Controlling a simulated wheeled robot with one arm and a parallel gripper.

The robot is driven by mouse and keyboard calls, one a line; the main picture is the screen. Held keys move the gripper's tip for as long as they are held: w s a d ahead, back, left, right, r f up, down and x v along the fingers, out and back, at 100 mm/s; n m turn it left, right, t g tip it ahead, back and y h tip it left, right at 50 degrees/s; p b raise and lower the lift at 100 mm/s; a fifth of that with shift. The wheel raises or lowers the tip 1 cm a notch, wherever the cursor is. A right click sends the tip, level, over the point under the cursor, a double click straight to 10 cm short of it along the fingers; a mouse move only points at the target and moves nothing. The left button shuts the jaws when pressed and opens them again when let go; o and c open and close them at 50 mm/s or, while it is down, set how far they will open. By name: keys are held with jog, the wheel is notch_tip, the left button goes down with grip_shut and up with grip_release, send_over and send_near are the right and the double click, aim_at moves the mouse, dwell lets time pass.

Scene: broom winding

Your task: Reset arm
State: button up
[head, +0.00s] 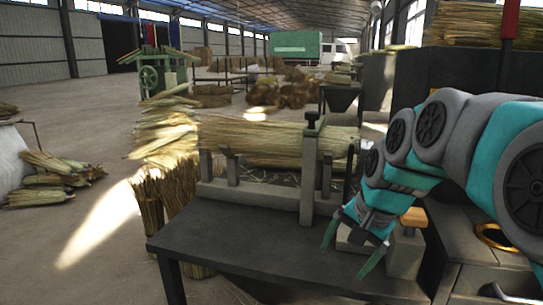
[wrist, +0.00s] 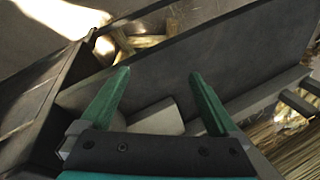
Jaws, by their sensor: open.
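My gripper (head: 348,248) is at the end of my teal and grey arm, at the right of the head view, over the right part of the dark workbench (head: 250,245). Its two green fingers are spread wide apart with nothing between them. In the wrist view the open gripper (wrist: 155,95) points down at the dark surface, with a pale grey block (wrist: 158,118) seen between and beyond the fingers. In the head view a grey block (head: 405,255) stands close beside the gripper, partly hidden by it.
A straw bundle (head: 255,142) lies on a grey holder (head: 262,197) with an upright clamp post (head: 309,170), left of my gripper. More straw stands at the bench's left edge. A yellow ring (head: 497,237) lies at the right. The bench's front left is clear.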

jog(key=s+f+n+g, duration=0.1)
jog(key=s+f, duration=0.3)
jog(key=s, duration=0.4)
jog(key=s+f+n+g+h, duration=0.1)
jog(key=s+f+n, duration=0.3)
jog(key=s, duration=0.5)
jog(key=s+f+n+g+h, duration=0.1)
jog(key=s+f+n+g, duration=0.1)
jog(key=s+f, duration=0.4)
jog(key=s+n, duration=0.1)
jog(key=s, duration=0.1)
jog(key=shift+s+d+g, duration=0.25)
jog(key=shift+s+g, duration=0.05)
jog(key=shift+g, duration=0.1)
jog(key=shift+c, duration=0.2)
